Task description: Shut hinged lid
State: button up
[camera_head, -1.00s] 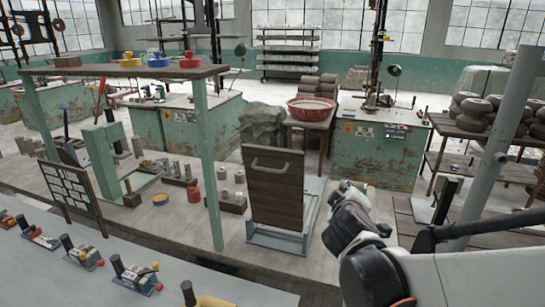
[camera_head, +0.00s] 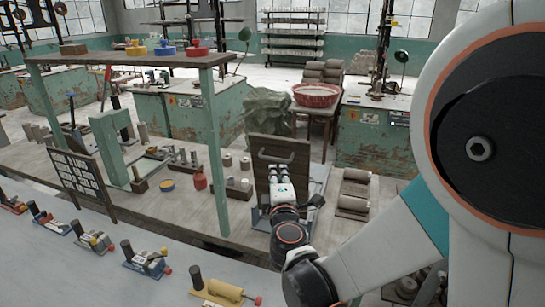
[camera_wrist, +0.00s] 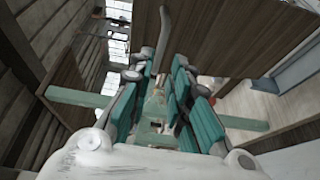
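The hinged lid (camera_head: 299,155) is a brown wooden panel with a grey bar handle (camera_head: 276,156). It stands upright on its grey-blue metal frame (camera_head: 319,183) on the bench. My gripper (camera_wrist: 155,92) is in front of the lid in the head view, where its fingertips are hard to make out against the wood. In the wrist view its teal-padded fingers are spread, with a gap between them. I cannot tell if the fingers touch the handle.
A green-legged shelf (camera_head: 130,60) stands left of the lid. A red jar (camera_head: 200,181) and small blocks lie on the bench (camera_head: 215,214). Clay rolls (camera_head: 354,188) lie right of the frame. A red basin (camera_head: 316,95) stands behind. Tools line the near grey table (camera_head: 60,265).

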aim_at(276, 160)
jog(key=w, duration=0.9)
jog(key=shift+w+f, duration=0.1)
jog(key=shift+w, duration=0.3)
grip_shut()
